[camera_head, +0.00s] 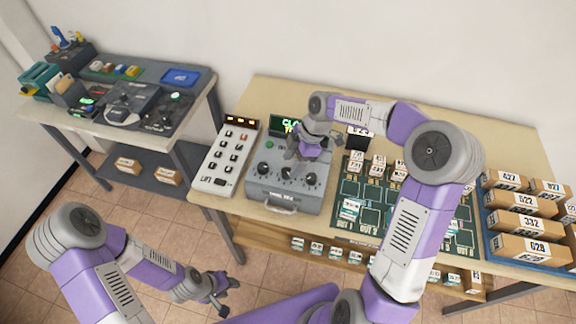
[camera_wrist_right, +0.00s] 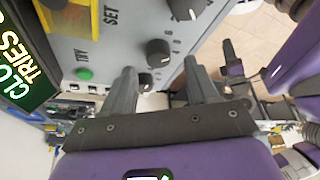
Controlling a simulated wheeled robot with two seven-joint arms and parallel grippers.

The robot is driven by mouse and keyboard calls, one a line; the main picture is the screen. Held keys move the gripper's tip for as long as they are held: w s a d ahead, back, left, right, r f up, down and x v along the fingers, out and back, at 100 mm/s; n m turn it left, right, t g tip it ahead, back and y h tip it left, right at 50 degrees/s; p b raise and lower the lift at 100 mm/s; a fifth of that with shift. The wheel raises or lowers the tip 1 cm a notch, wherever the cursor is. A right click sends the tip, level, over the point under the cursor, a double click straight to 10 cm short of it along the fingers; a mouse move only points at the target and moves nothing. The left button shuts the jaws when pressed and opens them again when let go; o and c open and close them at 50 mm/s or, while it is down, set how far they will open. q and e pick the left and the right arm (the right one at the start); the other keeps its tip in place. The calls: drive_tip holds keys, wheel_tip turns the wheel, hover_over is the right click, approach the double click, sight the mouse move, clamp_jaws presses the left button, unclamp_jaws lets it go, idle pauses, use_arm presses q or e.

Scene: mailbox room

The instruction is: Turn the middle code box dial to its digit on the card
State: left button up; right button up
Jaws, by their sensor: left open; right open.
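The grey code box (camera_head: 285,195) stands on the wooden table, with a row of three dark dials on its sloped face. The middle dial (camera_head: 287,173) also shows in the right wrist view (camera_wrist_right: 157,52), between the other two dials. My right gripper (camera_head: 302,153) is over the box; in the right wrist view its open fingers (camera_wrist_right: 160,66) point toward the middle dial, one on each side of its line. I cannot tell whether they touch it. A small dark-framed card (camera_head: 358,139) stands behind, partly covered by my arm. My left gripper (camera_head: 217,289) is open and empty, low beside the table.
A green-lit display (camera_head: 283,124) stands behind the box, partly hidden by my right gripper. A white keypad panel (camera_head: 225,158) is at left. Green sorting boards (camera_head: 361,188) with small boxes and a blue tray (camera_head: 499,245) of parcels are right. A side bench (camera_head: 122,130) stands left.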

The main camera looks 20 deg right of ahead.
sight(287, 171)
drive_tip(key=shift+x, duration=1.7)
drive_tip(key=shift+w, duration=0.1)
drive_tip(key=shift+c, duration=0.2)
drive_tip(key=c, duration=1)
